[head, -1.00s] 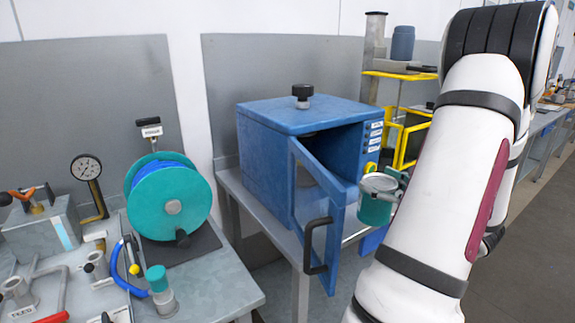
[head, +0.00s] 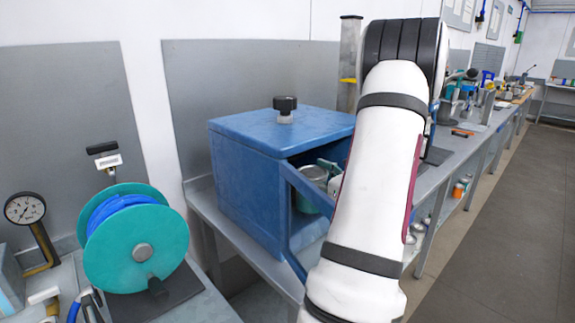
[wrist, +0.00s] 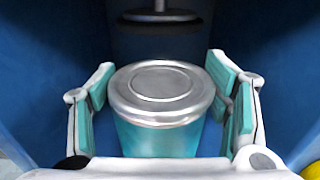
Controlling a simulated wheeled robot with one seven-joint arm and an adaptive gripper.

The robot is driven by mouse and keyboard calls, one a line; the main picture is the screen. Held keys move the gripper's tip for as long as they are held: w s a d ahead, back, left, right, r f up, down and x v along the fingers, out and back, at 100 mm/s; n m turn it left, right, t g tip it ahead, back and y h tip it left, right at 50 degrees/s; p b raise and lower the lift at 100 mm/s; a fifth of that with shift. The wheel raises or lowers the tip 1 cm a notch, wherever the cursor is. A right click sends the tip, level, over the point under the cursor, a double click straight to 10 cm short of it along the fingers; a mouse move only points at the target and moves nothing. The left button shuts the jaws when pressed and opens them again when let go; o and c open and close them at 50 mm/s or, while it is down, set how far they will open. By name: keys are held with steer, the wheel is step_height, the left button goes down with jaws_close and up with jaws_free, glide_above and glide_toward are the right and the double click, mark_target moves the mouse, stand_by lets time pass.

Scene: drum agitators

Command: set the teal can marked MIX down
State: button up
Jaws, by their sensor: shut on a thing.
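The teal can (head: 311,188) with a silver lid is inside the open front of the blue box (head: 240,180). In the wrist view the can (wrist: 158,112) stands upright between the pads of my gripper (wrist: 165,85), which is shut on it. The MIX marking is not visible. Dark blue walls surround the can, and a metal shaft with a dark disc (wrist: 160,18) shows beyond it. The can's underside is hidden, so I cannot tell whether it touches the box floor. In the head view my arm hides most of my gripper.
The box's open blue door (head: 292,262) hangs at its front, partly behind my arm. A black knob (head: 285,108) stands on the box top. A teal reel (head: 133,240) is at the left. Benches with tools run along the wall to the right, beside open floor (head: 510,220).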

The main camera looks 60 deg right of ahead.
steer(key=p+x, duration=0.1)
steer(key=x, duration=0.9)
steer(key=shift+w+f, duration=0.1)
steer(key=shift+f, duration=0.1)
steer(key=o, duration=2)
steer(key=shift+c, duration=0.2)
steer(key=v, duration=1.2)
steer(key=shift+r+b, duration=0.1)
steer(key=shift+b, duration=0.2)
